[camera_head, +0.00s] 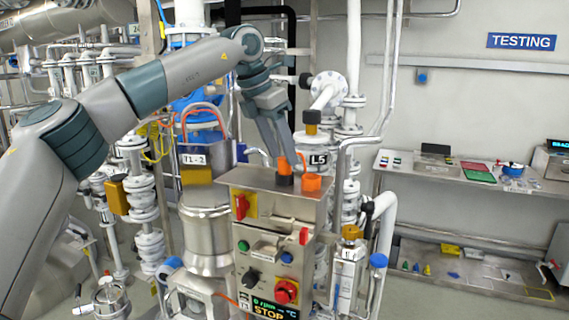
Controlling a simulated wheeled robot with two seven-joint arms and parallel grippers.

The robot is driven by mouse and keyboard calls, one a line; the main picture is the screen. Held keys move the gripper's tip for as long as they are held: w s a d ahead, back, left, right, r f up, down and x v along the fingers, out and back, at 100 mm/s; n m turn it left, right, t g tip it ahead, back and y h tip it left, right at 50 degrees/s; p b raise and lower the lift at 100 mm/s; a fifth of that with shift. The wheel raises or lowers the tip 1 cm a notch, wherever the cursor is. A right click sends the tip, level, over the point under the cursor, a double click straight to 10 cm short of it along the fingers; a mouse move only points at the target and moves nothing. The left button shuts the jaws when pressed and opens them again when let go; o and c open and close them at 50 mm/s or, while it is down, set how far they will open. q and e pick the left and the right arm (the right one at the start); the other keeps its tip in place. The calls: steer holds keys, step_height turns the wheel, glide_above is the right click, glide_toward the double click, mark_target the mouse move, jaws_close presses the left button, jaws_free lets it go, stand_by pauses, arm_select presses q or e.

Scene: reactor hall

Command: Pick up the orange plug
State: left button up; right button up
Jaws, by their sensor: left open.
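Two orange pieces stand on the top of a steel control box (270,181). One orange piece (284,166) has a dark lower part and sits toward the back. The other orange piece (312,184) is a short cylinder nearer the right edge. I cannot tell for sure which is the orange plug. My left gripper (280,153) comes down from above, open, with its fingers pointing down close to the back orange piece. Whether they touch it or stand around it is unclear. My right gripper is not in view.
The box front carries a red knob (286,291), coloured buttons and a display. White pipes and valves (328,90) stand close behind and to the right. A metal vessel (207,237) is at the left. Wall shelves (470,177) with small items are at the far right.

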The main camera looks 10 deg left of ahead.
arm_select(q)
steer(key=shift+w+d+f, duration=0.15)
steer(key=shift+d+f, duration=0.05)
steer(key=shift+f, duration=0.2)
steer(key=c, duration=1.1)
steer(key=shift+c, duration=0.2)
steer(key=shift+r, duration=0.1)
